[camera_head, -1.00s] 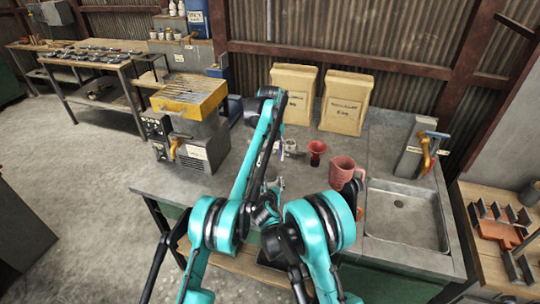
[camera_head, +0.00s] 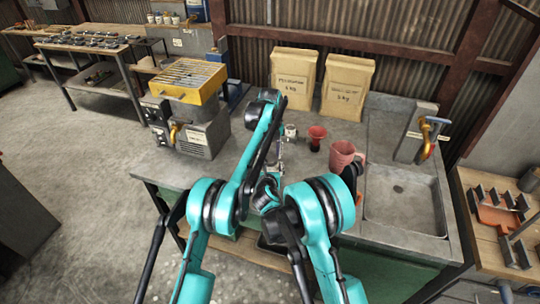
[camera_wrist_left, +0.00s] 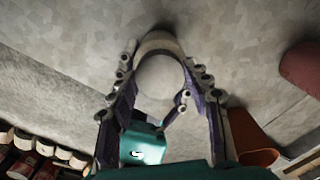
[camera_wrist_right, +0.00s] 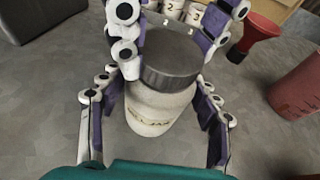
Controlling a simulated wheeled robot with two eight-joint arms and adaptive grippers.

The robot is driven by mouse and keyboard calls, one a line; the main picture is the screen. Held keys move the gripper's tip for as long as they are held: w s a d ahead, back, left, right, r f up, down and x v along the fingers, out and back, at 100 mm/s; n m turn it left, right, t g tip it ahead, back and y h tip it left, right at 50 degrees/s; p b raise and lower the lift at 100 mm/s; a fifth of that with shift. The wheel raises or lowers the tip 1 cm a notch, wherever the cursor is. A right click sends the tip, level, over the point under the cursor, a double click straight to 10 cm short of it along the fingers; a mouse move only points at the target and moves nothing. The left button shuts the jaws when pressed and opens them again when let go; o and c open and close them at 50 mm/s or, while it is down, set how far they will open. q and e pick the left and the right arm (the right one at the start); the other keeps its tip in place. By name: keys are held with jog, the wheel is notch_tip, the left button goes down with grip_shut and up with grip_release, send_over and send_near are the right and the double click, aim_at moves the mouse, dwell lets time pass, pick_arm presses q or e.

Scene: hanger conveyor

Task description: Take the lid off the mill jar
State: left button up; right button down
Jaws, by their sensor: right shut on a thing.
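The mill jar (camera_wrist_right: 158,105) is a pale jar with a dark grey round lid (camera_wrist_right: 172,62) on it. In the right wrist view it stands upright between the fingers of my right gripper (camera_wrist_right: 157,105), which is shut on its body. My left gripper (camera_wrist_left: 160,85) is open, with one finger either side of the lid; its fingers also show at the top of the right wrist view. In the left wrist view the lid (camera_wrist_left: 160,78) is a pale disc seen from above. In the head view my arms mostly hide the jar and both grippers.
A red funnel (camera_head: 316,137) and a pink jug (camera_head: 343,155) stand on the counter right of my grippers. Behind are two paper sacks (camera_head: 347,88), to the right a sink (camera_head: 398,200), to the left a machine with a yellow top (camera_head: 190,80).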

pick_arm(q)
jog(key=n, duration=0.3)
jog(key=shift+n, duration=0.4)
jog(key=n, duration=2.6)
jog(key=shift+r+n, duration=0.1)
jog(key=shift+n, duration=0.2)
jog(key=n, duration=0.4)
jog(key=shift+n, duration=0.3)
jog(key=n, duration=1.9)
